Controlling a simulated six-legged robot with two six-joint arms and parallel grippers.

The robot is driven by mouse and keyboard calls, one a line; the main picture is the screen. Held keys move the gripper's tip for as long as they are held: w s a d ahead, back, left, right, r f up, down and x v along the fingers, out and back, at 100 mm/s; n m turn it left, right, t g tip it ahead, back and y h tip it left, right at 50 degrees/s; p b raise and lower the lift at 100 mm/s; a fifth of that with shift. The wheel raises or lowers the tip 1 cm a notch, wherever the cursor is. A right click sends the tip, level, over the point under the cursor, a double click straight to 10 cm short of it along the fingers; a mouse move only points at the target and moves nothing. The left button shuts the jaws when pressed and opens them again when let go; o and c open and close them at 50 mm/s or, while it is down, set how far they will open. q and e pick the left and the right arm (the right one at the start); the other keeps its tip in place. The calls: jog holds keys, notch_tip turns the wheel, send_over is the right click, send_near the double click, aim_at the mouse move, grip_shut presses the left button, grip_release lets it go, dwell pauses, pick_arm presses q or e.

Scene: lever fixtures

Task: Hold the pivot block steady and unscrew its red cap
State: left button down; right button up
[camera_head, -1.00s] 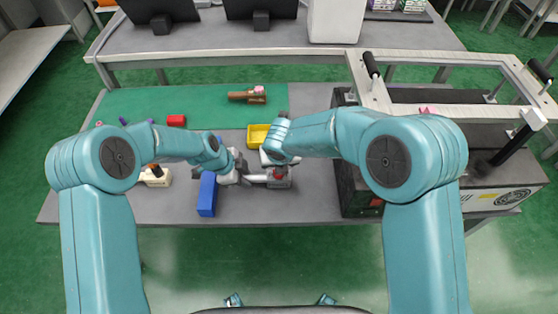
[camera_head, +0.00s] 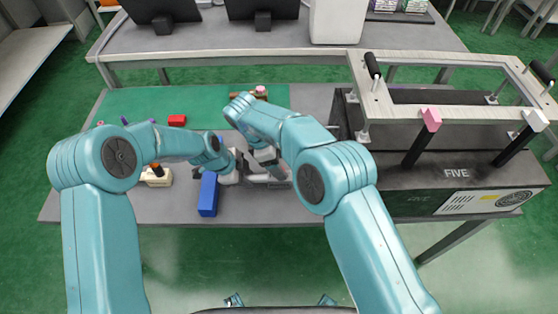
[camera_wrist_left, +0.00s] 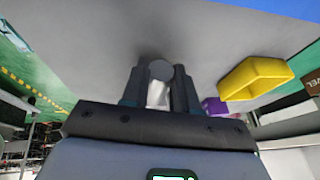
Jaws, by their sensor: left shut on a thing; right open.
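My left gripper (camera_head: 247,177) is low over the table's front middle, shut on a small grey piece with a rounded end (camera_wrist_left: 161,70), seen between its fingers in the left wrist view. This piece appears to belong to the pivot block (camera_head: 284,182), a grey block that shows only in part. My right gripper (camera_head: 272,169) is open, pointing down right over the block and covering much of it. The red cap cannot be made out now; the right gripper and wrist block the view of it.
A blue block (camera_head: 208,195) stands close to the left gripper. A yellow bin (camera_wrist_left: 257,78) and a purple thing (camera_wrist_left: 213,105) show in the left wrist view. A red block (camera_head: 177,120) lies on the green mat (camera_head: 140,103). A dark lever box (camera_head: 440,185) fills the right.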

jog(key=shift+f, duration=0.1)
jog(key=shift+f, duration=1.4)
grip_shut()
jog(key=n+t, duration=0.1)
jog(key=n, duration=0.3)
jog(key=shift+s+r+n+t, duration=0.1)
jog(key=shift+n+t, duration=0.3)
jog(key=n+t+y, duration=0.1)
jog(key=n, duration=0.2)
jog(key=n+y, duration=0.1)
jog(key=n, duration=0.2)
jog(key=shift+d+t, duration=0.15)
jog(key=shift+t, duration=0.25)
jog(key=n+y, duration=0.1)
jog(key=n, duration=0.2)
jog(key=n+y, duration=0.1)
jog(key=n, duration=0.2)
jog(key=shift+t, duration=0.4)
jog(key=n+y, duration=0.2)
jog(key=n, duration=0.4)
